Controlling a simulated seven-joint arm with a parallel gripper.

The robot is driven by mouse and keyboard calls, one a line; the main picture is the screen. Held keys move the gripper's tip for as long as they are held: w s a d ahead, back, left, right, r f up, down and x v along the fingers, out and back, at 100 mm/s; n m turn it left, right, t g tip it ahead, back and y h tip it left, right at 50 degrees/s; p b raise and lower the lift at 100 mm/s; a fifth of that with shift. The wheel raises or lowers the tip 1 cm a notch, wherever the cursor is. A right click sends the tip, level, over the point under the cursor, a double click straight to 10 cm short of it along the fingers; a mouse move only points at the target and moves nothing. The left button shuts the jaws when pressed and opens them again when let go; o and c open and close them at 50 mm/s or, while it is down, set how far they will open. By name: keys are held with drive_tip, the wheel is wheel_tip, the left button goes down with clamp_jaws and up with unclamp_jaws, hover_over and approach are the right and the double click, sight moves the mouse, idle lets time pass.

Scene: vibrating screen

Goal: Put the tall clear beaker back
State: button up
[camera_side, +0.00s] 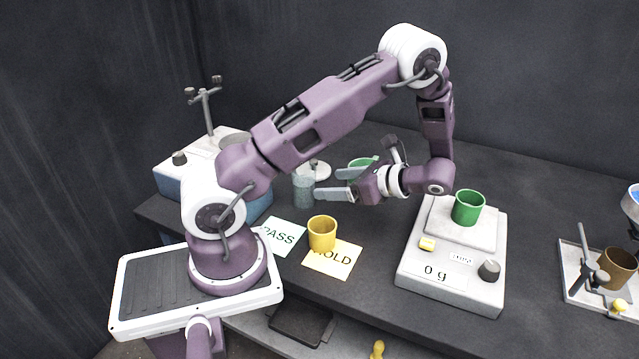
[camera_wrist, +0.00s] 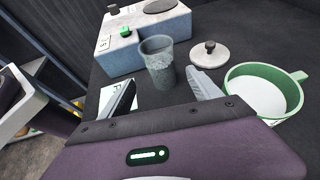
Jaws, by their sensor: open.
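The tall clear beaker (camera_side: 303,189) stands upright on the dark table, to the left of my gripper (camera_side: 329,184) in the side view. In the wrist view the beaker (camera_wrist: 157,62) looks grey-green and see-through, and appears empty. My gripper (camera_wrist: 162,84) is open and level. Its fingers point at the beaker, which stands just ahead of the gap between the fingertips. I cannot tell whether a fingertip touches it. Nothing is held.
A blue-and-white machine (camera_wrist: 135,48) stands behind the beaker. A knobbed grey lid (camera_wrist: 209,56) and a green-rimmed pan (camera_wrist: 232,82) lie to the right. A yellow cup (camera_side: 321,235) stands on the HOLD card (camera_side: 345,268), beside the PASS card (camera_side: 291,232). A green cup (camera_side: 467,209) sits on the scale (camera_side: 420,255).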

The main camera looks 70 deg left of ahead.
drive_tip(key=s+d+r+n+t+h, duration=0.5)
drive_tip(key=d+r, duration=0.4)
drive_tip(key=d, duration=0.2)
drive_tip(key=s+d+r+n+t+h, duration=0.5)
drive_tip(key=d+r+t, duration=0.3)
drive_tip(key=d+r, duration=0.2)
drive_tip(key=shift+s+d+r+t+h, duration=0.3)
drive_tip(key=shift+s+d, duration=0.25)
drive_tip(key=shift+d, duration=0.2)
